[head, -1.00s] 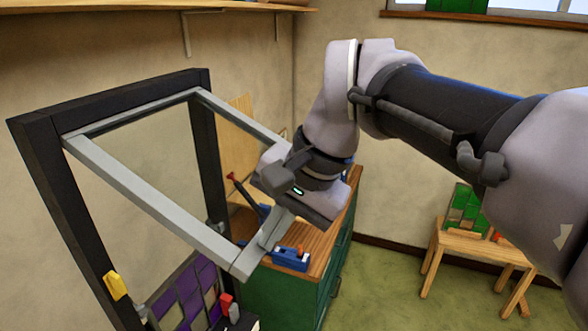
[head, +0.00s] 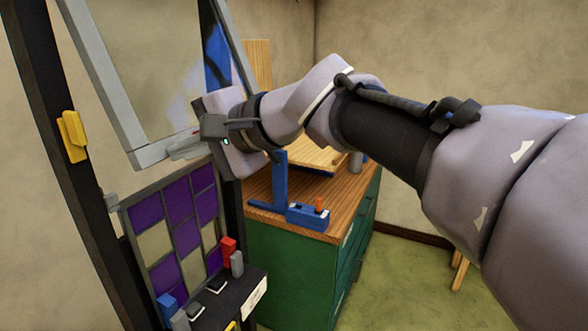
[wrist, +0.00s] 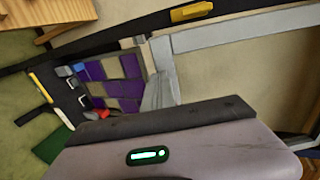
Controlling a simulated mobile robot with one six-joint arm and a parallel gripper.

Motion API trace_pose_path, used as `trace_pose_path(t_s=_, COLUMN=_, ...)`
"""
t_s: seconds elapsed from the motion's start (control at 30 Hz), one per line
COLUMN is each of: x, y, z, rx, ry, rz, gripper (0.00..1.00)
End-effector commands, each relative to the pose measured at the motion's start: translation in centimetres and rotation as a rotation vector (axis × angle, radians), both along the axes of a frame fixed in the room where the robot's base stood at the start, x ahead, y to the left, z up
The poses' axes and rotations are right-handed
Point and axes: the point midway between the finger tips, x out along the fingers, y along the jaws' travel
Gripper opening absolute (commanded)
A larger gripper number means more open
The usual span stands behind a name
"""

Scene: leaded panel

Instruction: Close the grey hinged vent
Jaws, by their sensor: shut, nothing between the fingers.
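The grey vent (head: 97,85) is a rectangular frame around a clear pane, hanging steeply in a tall black frame (head: 50,130). Its lower edge appears to stand a little out from the black frame. My gripper (head: 183,150) is shut and empty, at the right part of the vent's lower bar. It seems to touch the bar, but the exact contact is hidden. In the wrist view, the vent's grey bar (wrist: 245,32) runs across the top right, and my shut fingers (wrist: 157,95) are close to its corner.
A purple and beige leaded panel (head: 172,228) sits below the vent. A yellow block (head: 72,136) is on the left black post. A small dark shelf (head: 225,295) holds coloured pieces. A green cabinet (head: 285,270) with a wooden top and blue tools stands right of the frame.

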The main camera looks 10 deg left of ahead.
Motion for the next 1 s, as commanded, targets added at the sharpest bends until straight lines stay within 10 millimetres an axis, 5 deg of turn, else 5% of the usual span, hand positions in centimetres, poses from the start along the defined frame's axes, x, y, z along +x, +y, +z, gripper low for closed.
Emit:
trace_pose_path(t_s=0.03, x=0.4, y=1.4, z=-1.9, rx=0.031, ry=-0.007, rz=0.004, gripper=0.00)
trace_pose_path(t_s=0.5, x=4.2, y=11.8, z=-4.5, rx=0.072, ry=-0.024, rz=0.002, gripper=0.00)
trace_pose_path(t_s=1.0, x=5.2, y=14.6, z=-4.2, rx=0.151, ry=-0.055, rz=0.001, gripper=0.00)
